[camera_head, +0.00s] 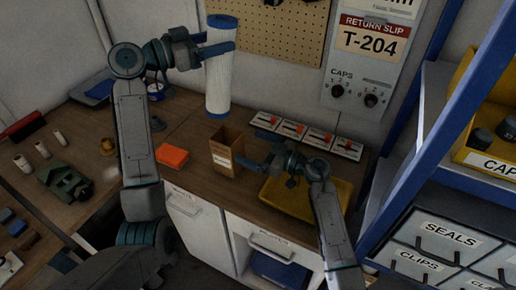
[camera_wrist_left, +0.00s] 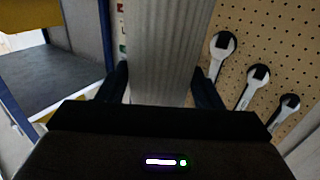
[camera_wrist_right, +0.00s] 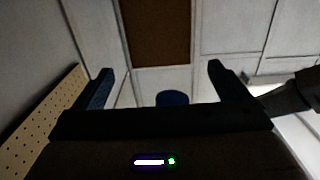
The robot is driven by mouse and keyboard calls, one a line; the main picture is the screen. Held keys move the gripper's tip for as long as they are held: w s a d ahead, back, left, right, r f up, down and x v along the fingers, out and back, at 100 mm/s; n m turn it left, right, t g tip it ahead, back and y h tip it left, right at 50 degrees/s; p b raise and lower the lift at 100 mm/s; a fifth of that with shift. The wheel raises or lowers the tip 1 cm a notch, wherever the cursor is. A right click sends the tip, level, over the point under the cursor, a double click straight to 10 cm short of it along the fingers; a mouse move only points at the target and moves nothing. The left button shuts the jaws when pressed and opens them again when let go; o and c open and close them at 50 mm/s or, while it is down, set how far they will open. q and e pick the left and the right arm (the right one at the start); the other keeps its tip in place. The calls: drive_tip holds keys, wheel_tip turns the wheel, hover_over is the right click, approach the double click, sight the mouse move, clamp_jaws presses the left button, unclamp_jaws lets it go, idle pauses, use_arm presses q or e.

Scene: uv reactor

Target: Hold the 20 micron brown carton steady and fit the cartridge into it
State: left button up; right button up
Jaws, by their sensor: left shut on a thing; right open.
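The cartridge (camera_head: 219,82) is a white ribbed cylinder with blue end caps, upright above the bench at the back. My left gripper (camera_head: 219,42) is shut on its upper part; the ribbed body (camera_wrist_left: 169,45) also fills the space between the fingers in the left wrist view. The open-topped brown carton (camera_head: 222,159) with a pale label stands upright on the bench, below the cartridge. My right gripper (camera_head: 248,146) is open at the carton's right side. I cannot tell whether a finger touches it. The right wrist view shows the open fingers (camera_wrist_right: 158,88).
An orange box (camera_head: 173,157) lies left of the carton. A yellow tray (camera_head: 325,207) lies under my right arm. A row of white cards with orange parts (camera_head: 291,130) is behind. Blue-framed shelving (camera_head: 425,120) stands right.

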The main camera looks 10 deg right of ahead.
sight(217, 134)
drive_tip(key=x, duration=1)
drive_tip(key=shift+w+a, duration=0.2)
drive_tip(key=shift+a, duration=0.15)
